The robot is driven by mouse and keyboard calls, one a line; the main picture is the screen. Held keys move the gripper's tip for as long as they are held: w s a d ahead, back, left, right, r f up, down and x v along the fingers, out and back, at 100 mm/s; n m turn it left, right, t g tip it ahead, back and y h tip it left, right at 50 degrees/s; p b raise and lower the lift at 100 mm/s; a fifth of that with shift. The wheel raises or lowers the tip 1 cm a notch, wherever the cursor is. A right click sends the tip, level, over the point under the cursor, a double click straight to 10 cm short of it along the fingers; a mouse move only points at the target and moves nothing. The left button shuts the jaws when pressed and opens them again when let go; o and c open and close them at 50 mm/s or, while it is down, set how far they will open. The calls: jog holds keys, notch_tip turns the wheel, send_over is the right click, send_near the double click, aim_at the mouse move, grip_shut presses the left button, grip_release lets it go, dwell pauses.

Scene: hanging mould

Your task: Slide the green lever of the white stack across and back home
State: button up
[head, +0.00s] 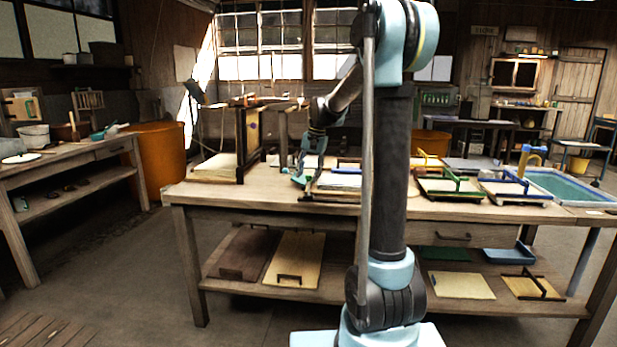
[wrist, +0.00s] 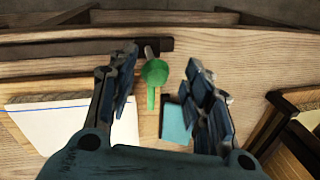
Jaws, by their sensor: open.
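The green lever (wrist: 155,73) shows in the wrist view as a round green knob on a narrow green strip, with a grey rod above it. It lies between the two fingers of my gripper (wrist: 162,60), which are spread apart. No finger visibly touches it. The white stack (wrist: 62,128) lies to the left, a pale flat sheet partly hidden by the left finger. A light blue block (wrist: 176,123) sits just below right of the knob. In the head view my gripper (head: 306,174) is low over the table, beside a pale stack (head: 341,182); the lever is not clear there.
A dark bar (wrist: 80,52) runs behind the knob. A wooden frame (wrist: 293,115) stands at the right; an upright frame (head: 240,145) shows left of my gripper in the head view. Several trays with handles, including a green-edged one (head: 447,189), fill the table's right half.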

notch_tip(320, 180, up, 11)
jog(key=d, duration=0.2)
jog(key=shift+s, duration=0.35)
jog(key=shift+r, duration=0.1)
notch_tip(320, 180, up, 5)
jog(key=d, duration=0.1)
jog(key=a+f, duration=0.1)
jog(key=f, duration=1)
jog(key=a+f, duration=0.1)
jog(key=f, duration=0.4)
jog(key=shift+w+a+f, duration=0.35)
jog(key=shift+f, duration=0.05)
jog(key=shift+c, duration=0.3)
grip_shut()
